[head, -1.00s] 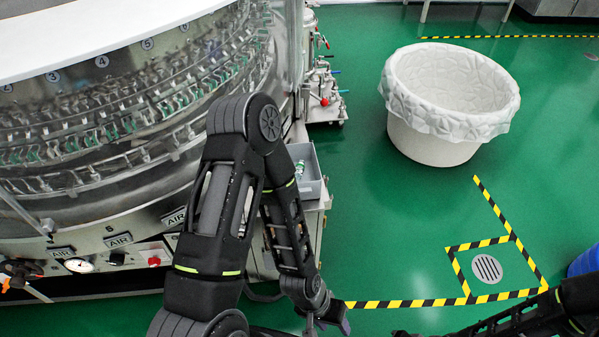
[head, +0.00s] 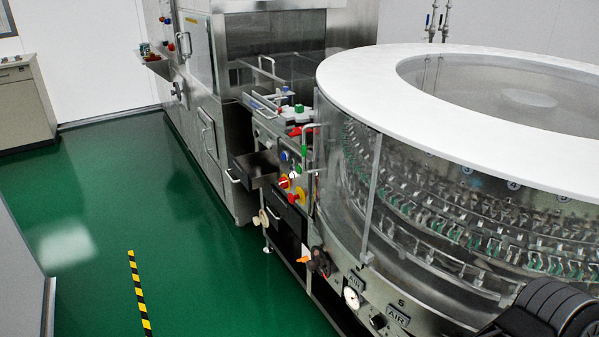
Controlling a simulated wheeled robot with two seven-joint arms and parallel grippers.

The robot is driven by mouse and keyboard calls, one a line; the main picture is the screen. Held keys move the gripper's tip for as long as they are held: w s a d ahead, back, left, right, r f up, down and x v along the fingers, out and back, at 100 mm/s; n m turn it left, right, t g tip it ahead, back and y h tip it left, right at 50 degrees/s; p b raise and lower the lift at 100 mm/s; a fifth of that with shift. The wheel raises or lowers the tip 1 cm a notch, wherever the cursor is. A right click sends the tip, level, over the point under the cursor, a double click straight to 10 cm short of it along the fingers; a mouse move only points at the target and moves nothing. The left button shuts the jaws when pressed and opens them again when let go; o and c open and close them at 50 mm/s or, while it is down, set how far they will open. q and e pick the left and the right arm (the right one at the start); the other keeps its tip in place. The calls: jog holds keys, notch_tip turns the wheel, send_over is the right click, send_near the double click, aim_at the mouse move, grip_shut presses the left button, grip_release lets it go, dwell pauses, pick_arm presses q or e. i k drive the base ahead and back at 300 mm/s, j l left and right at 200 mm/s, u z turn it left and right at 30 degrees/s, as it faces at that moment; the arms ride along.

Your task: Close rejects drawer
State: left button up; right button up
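A dark, open-topped drawer (head: 257,166) sticks out to the left from the steel machine front, just left of the control knobs. It is open and looks empty from here. A metal handle (head: 232,177) is on its front. I cannot read a label that tells whether it is the rejects drawer. A second dark drawer front (head: 289,212) below and to the right looks shut. Neither of my grippers is in view. Only a black link of my arm shows at the bottom right corner.
The round washer (head: 455,220) with its white top ring fills the right side. Red, yellow and blue knobs (head: 285,182) and an orange-handled valve (head: 304,260) stick out near the drawer. Green floor (head: 110,215) left of the machine is clear, with a striped tape line (head: 139,292).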

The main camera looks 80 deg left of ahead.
aim_at(260, 170)
jog(key=u, duration=3.3)
jog(key=i+j+z, duration=0.3)
jog(key=i, duration=0.25)
jog(key=i+j+z, duration=0.25)
jog(key=i+j, duration=0.3)
jog(key=i+j+z, duration=0.3)
jog(key=i+j, duration=0.15)
jog(key=j, duration=0.15)
jog(key=i+j+z, duration=0.25)
jog(key=i+j, duration=0.15)
jog(key=j, duration=0.3)
